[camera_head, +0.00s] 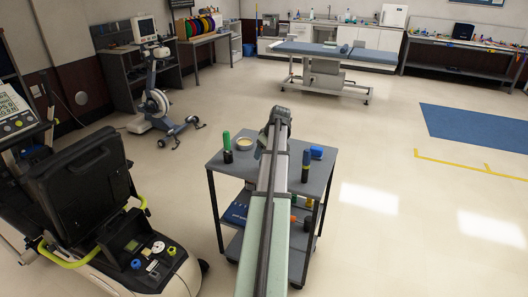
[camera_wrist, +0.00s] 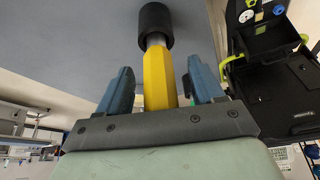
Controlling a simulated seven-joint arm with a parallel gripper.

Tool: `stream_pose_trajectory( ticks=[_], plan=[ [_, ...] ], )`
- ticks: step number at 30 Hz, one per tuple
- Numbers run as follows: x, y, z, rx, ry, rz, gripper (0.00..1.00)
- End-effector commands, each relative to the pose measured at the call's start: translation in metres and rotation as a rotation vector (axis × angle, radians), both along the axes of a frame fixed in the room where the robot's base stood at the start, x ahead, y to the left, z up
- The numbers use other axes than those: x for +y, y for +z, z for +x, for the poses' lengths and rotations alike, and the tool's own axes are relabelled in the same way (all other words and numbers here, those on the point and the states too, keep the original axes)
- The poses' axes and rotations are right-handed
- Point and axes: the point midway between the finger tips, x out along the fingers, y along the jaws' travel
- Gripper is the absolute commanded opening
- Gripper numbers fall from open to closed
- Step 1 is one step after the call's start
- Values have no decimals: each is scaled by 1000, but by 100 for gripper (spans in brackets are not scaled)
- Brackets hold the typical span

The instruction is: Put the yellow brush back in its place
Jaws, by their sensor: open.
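The yellow brush (camera_wrist: 157,82) shows in the wrist view, with a yellow faceted handle, a grey neck and a black round head (camera_wrist: 156,22). The head meets the plain grey surface of the cart top (camera_wrist: 80,40). My gripper (camera_wrist: 160,66) is open, with one blue finger on each side of the handle. In the head view my arm hides the brush. The cart top (camera_head: 222,168) shows there too.
The stepper's black seat (camera_head: 75,195) is at left. Floor to the right is clear.

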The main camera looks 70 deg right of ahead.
Motion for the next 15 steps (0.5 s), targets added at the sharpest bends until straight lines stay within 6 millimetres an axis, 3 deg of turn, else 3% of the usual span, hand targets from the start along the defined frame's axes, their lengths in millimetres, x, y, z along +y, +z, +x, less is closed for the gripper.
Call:
stream_pose_trajectory(
  ticks=[8, 15],
  plan=[
    [2, 16, -6, -1, 0, -1, 67],
    [7, 56, -22, -1, -1, -3, 67]
  ],
)
